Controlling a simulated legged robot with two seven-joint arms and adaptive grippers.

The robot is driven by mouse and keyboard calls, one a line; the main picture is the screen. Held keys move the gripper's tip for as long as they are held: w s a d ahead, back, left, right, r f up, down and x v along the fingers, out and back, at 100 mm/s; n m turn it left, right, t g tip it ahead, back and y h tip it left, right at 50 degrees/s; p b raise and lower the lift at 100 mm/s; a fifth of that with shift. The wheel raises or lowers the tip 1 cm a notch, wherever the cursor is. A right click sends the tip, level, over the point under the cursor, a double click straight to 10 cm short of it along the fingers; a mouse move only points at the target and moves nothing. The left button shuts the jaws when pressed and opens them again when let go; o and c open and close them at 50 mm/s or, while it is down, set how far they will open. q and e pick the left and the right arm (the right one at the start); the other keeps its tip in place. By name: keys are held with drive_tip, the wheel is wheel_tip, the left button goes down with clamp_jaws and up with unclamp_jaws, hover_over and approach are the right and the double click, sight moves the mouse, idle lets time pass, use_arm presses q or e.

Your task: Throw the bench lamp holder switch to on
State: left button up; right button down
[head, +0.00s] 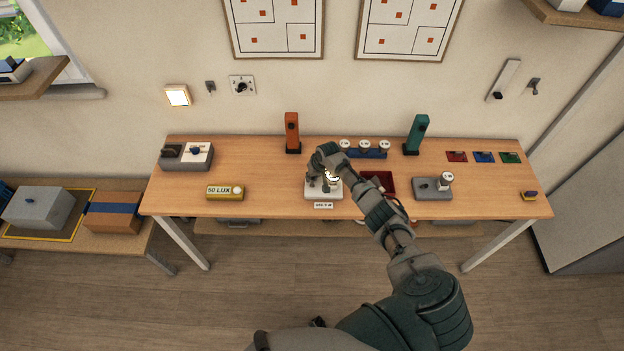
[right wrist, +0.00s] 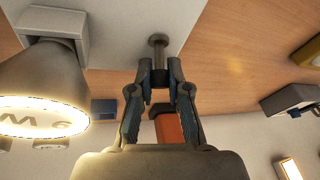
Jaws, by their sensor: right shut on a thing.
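The bench lamp holder (head: 338,194) is a white block near the front middle of the table, with a label at its front edge. Its bulb (head: 332,176) glows; in the right wrist view the lit bulb (right wrist: 40,85), marked with a W, fills the left side. The switch lever (right wrist: 158,42) is a short metal stick with a round base on the white block. My right gripper (head: 312,182) reaches down over the holder, and its fingertips (right wrist: 160,78) are shut around the lever. The head view hides the lever behind the gripper. My left gripper is not in view.
A dark red tray (head: 388,184) and a grey holder with a bulb (head: 432,190) stand to the right. A yellow lux meter (head: 226,192) lies left. An orange post (head: 292,132) and a green post (head: 416,135) stand behind. Table between meter and holder is clear.

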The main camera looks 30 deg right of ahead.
drive_tip(key=shift+w, duration=0.15)
idle(0.3)
drive_tip(key=c, duration=1.1)
unclamp_jaws()
drive_tip(key=shift+d, duration=0.1)
drive_tip(key=v, duration=1.1)
drive_tip(key=shift+d+r, duration=0.25)
drive_tip(key=shift+r, duration=0.1)
